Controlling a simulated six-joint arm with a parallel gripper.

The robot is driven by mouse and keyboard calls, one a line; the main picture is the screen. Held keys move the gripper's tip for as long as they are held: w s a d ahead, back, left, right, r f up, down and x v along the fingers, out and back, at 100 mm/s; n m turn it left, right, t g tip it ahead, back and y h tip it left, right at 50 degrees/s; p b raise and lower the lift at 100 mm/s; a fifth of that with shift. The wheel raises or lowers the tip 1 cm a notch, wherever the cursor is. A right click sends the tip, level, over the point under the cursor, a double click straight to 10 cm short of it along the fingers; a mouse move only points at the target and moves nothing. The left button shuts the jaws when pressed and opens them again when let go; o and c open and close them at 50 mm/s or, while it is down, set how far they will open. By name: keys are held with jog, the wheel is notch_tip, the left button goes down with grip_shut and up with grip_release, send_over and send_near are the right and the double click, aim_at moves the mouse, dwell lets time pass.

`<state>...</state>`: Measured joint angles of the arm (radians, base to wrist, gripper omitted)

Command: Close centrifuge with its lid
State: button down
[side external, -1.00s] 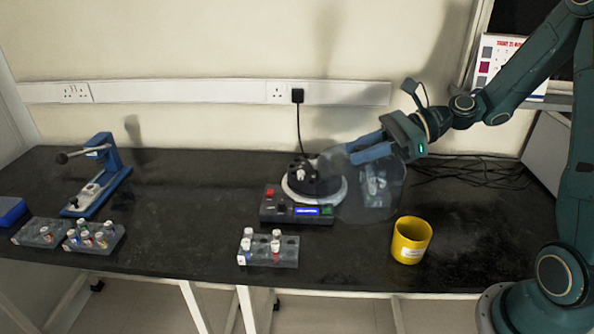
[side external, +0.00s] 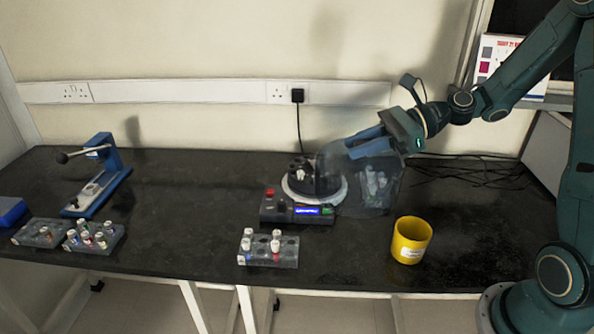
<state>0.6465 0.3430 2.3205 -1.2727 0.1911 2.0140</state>
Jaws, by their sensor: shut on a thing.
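The centrifuge (side external: 296,211) stands on the bench at the middle, with a dark rotor (side external: 309,181) in a white ring and a lit blue display on its front. The rotor is uncovered from above and holds at least one white-capped tube. My gripper (side external: 355,146) is to the right of the rotor and above the bench, shut on a clear, smoky lid (side external: 370,190). The lid hangs tilted from the fingers beside the centrifuge, and its left edge overlaps the centrifuge's right side in the picture. I cannot tell whether they touch.
A tube rack (side external: 268,252) stands in front of the centrifuge. A yellow cup (side external: 411,240) is at front right. A blue press (side external: 97,177) and two tube racks (side external: 92,238) are at left. White objects (side external: 376,182) show through the lid. Black cables (side external: 470,170) lie at back right.

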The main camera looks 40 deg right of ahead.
jog(key=w+d+f+m+t+h, duration=0.2)
jog(key=w+d, duration=0.3)
jog(key=w, duration=0.6)
jog(key=w+d+f+m+t+h, duration=0.2)
jog(key=w+d, duration=0.4)
jog(key=w, duration=0.6)
jog(key=shift+m+t+h, duration=0.3)
jog(key=shift+m+h, duration=0.3)
jog(key=shift+m, duration=0.3)
jog(key=shift+a+f, duration=0.1)
jog(key=shift+f, duration=0.1)
jog(key=shift+f, duration=1.75)
jog(key=shift+f, duration=3.5)
